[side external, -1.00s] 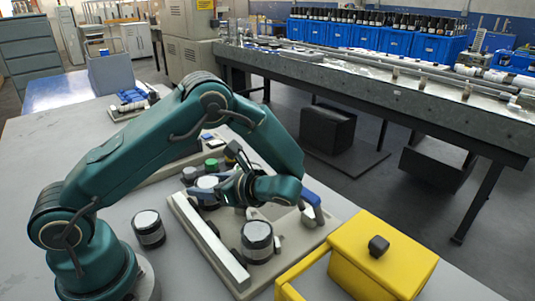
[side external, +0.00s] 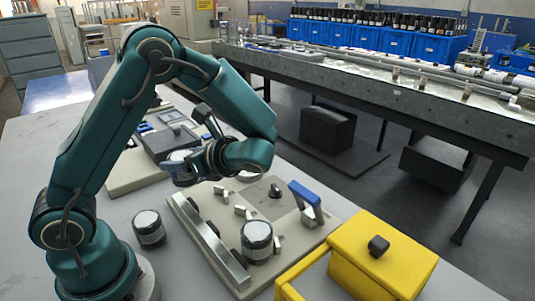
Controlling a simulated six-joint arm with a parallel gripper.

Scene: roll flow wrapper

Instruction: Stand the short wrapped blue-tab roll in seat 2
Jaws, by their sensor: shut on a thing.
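My gripper (side external: 183,175) is shut on a short wrapped roll (side external: 181,156) with a pale top. It holds the roll beyond the far left corner of the beige fixture plate (side external: 222,223), apparently above the table. The jaws hide most of the roll, and I cannot see a blue tab on it. A second dark-sided, white-topped roll (side external: 257,241) stands upright on the near part of the plate. A third such roll (side external: 149,228) stands on the table left of the plate. No seat numbers are readable.
The plate carries a metal side rail (side external: 212,247), several small light clips, a dark knob (side external: 275,191) and a blue-handled lever (side external: 304,194). A yellow box (side external: 375,262) stands at the near right. A dark-topped device (side external: 166,141) lies behind my gripper.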

